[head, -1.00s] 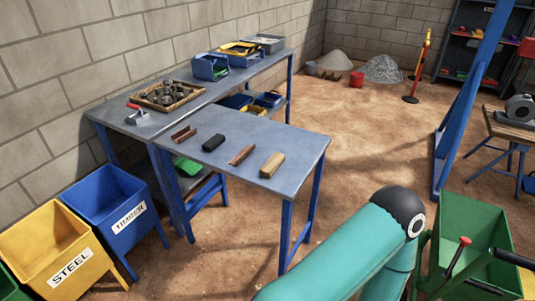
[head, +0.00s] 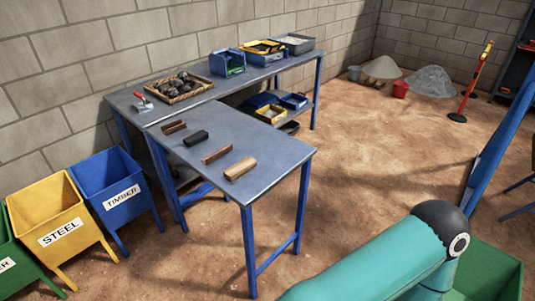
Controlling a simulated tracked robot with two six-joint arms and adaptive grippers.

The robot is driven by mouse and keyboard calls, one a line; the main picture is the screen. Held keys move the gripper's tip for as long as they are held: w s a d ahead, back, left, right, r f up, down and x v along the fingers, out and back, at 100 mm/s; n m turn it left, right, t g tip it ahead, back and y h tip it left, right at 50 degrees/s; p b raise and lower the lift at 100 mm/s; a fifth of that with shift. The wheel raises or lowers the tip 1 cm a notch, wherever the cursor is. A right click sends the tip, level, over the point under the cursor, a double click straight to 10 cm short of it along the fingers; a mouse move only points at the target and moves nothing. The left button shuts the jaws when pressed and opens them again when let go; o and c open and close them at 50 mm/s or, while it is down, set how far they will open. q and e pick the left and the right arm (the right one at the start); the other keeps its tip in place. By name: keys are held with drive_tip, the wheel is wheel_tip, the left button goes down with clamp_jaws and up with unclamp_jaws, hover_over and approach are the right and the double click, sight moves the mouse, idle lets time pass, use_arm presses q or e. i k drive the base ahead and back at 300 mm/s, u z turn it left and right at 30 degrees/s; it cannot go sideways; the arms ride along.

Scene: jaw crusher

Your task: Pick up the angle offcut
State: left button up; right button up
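Several short pieces lie in a row on the near grey table (head: 262,150). Two are rusty brown metal: one at the far end (head: 173,126) with a raised side, and a longer one (head: 217,155) nearer the front. Either could be the angle offcut; I cannot tell which at this size. Between them lies a black block (head: 195,138), and a light wooden block (head: 240,168) lies nearest the table's front edge. Neither of my grippers is in view. A teal link of my arm fills the lower right, well apart from the table.
Yellow STEEL (head: 60,231) and blue TIMBER (head: 119,195) bins stand left of the table. A green container (head: 490,268) is at lower right.

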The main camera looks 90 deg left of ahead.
sight(212, 158)
drive_tip(key=z, duration=0.45)
drive_tip(key=i, duration=0.2)
drive_tip(key=u, duration=2.75)
drive_tip(key=i, duration=0.2)
drive_tip(key=u, duration=1.35)
drive_tip(key=k, duration=0.3)
drive_tip(key=u, duration=0.6)
drive_tip(key=i, duration=1.1)
drive_tip(key=z, duration=0.35)
